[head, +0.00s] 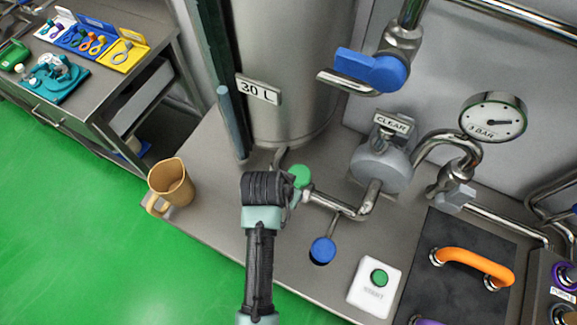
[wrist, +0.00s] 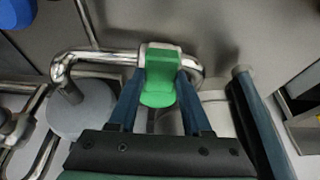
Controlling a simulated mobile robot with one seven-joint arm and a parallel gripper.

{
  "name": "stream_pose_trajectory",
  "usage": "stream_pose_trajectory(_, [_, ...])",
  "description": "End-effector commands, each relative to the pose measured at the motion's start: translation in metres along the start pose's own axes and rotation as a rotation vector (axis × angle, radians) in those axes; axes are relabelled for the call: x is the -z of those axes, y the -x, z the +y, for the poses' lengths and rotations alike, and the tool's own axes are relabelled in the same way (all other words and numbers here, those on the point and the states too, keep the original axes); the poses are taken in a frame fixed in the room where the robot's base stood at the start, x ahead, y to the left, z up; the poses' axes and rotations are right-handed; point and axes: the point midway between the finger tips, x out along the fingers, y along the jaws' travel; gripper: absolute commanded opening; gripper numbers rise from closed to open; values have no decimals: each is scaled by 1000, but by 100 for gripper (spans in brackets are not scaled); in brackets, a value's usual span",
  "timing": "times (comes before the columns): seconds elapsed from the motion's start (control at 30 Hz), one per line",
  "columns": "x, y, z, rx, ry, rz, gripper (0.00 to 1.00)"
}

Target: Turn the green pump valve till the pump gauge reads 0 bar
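The green pump valve (head: 300,176) sits on the pipe at the foot of the steel tank, left of the pump. In the wrist view its green handle (wrist: 158,84) fills the space between my two blue fingers. My gripper (wrist: 159,92) appears shut on the handle, with a finger against each side. In the head view my gripper (head: 291,186) reaches the valve from the front, and its wrist hides part of the fingers. The round pump gauge (head: 493,116) is on the pipe at upper right. Its dark needle points right; its scale numbers are too small to read.
A blue valve handle (head: 370,70) is above and a round blue knob (head: 322,250) in front. A tan jug (head: 171,186) stands left near the bench edge. A green START button (head: 379,278) and an orange handle (head: 472,264) are at right.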

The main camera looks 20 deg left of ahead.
Motion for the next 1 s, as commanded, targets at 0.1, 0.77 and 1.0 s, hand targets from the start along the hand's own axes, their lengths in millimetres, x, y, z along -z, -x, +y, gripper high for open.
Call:
stream_pose_trajectory(0.1, [0, 0, 0, 0, 0, 0, 25])
stream_pose_trajectory(0.77, [0, 0, 0, 0, 0, 0, 0])
stream_pose_trajectory(1.0, [0, 0, 0, 0, 0, 0, 0])
